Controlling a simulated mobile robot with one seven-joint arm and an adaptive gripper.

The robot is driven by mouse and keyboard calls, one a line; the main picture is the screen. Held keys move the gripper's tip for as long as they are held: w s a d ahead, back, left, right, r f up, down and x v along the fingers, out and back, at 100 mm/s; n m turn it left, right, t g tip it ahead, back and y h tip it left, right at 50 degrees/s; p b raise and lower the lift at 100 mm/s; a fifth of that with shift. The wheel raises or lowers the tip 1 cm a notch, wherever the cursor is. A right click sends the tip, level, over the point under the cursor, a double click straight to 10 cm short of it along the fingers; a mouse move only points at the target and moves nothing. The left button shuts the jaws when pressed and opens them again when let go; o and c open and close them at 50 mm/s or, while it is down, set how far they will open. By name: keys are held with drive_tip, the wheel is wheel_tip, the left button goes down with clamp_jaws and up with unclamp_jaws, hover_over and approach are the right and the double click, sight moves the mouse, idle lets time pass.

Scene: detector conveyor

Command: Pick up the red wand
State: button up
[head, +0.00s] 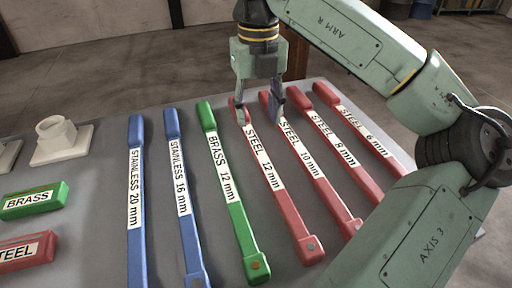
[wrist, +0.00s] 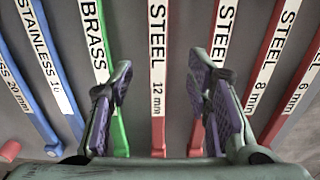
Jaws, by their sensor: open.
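Several red wands lie side by side on the grey table, with labels STEEL 12 mm (head: 288,210), STEEL 10 mm (head: 320,190), STEEL 8 mm (head: 345,170) and STEEL 6 mm (head: 365,140). My gripper (head: 258,108) is open and empty over the handle ends of the red wands. In the wrist view, the open fingers (wrist: 160,80) sit either side of the STEEL 12 mm wand (wrist: 157,20). The left finger overlaps the green wand and the right finger overlaps the STEEL 10 mm wand (wrist: 222,40). I cannot tell the exact height of the fingertips.
A green BRASS 12 mm wand (head: 240,230) and blue wands, STAINLESS 16 mm (head: 187,235) and STAINLESS 20 mm (head: 136,240), lie to the left. Green BRASS (head: 45,190) and red STEEL (head: 40,240) blocks and a white fixture (head: 60,148) stand further left.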

sight(257, 145)
drive_tip(key=shift+a+f+p, duration=0.1)
drive_tip(key=shift+f+p, duration=0.75)
drive_tip(key=shift+f, duration=3.1)
clamp_jaws()
